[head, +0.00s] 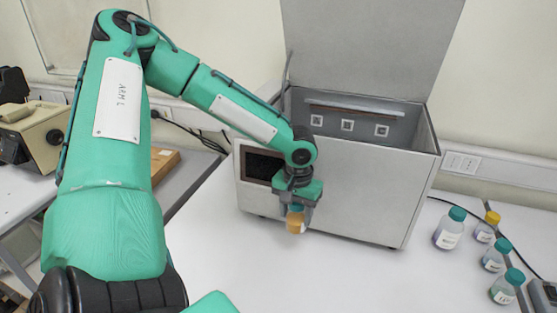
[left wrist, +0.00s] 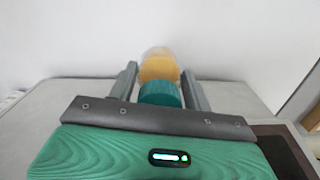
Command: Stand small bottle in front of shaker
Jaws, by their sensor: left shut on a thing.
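The shaker (head: 330,190) is a large pale metal box with its lid raised and a dark panel on its front left. My left gripper (head: 299,203) points down in front of the shaker's front face. It is shut on a small bottle (head: 296,223) with a teal cap and amber contents. The bottle looks about upright, cap toward the palm. In the left wrist view the bottle (left wrist: 159,69) sits between the two fingers (left wrist: 161,88). I cannot tell whether its base touches the table. My right gripper is not in view.
Several capped bottles, one of them teal-capped (head: 449,228) and one yellow-capped (head: 486,228), stand on the white table (head: 350,280) right of the shaker. The table in front of the shaker is clear. A beige device (head: 38,135) stands on another bench at far left.

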